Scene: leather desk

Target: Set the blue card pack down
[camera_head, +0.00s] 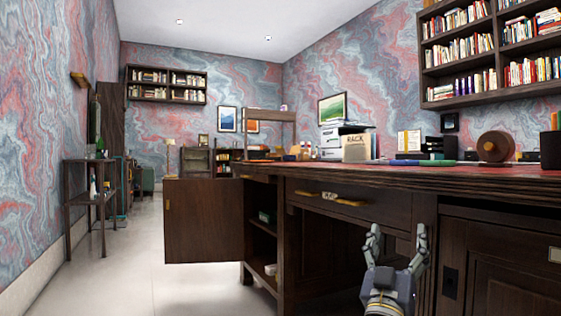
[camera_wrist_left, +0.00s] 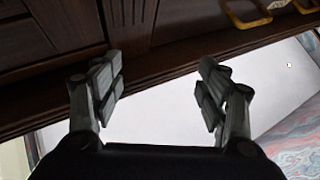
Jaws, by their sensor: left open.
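My left gripper (camera_head: 397,236) is in front of the dark wooden desk (camera_head: 222,220), below the desktop edge and near the drawer front. Its two fingers point up and are spread apart. In the left wrist view the left gripper (camera_wrist_left: 161,78) is open, with nothing between its fingers. I cannot make out a blue card pack in either view. A slim blue item (camera_head: 438,163) lies on the desktop, but I cannot tell that it is a card pack. My right gripper is in neither view.
A drawer with a brass handle (camera_head: 342,200) is left of my gripper. An open shelf (camera_head: 262,243) holds a green item (camera_head: 267,216) and a small pale item (camera_head: 270,269). A rack box (camera_head: 356,148) and brown spool (camera_head: 495,147) stand on the desktop. The floor (camera_head: 150,265) at left is clear.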

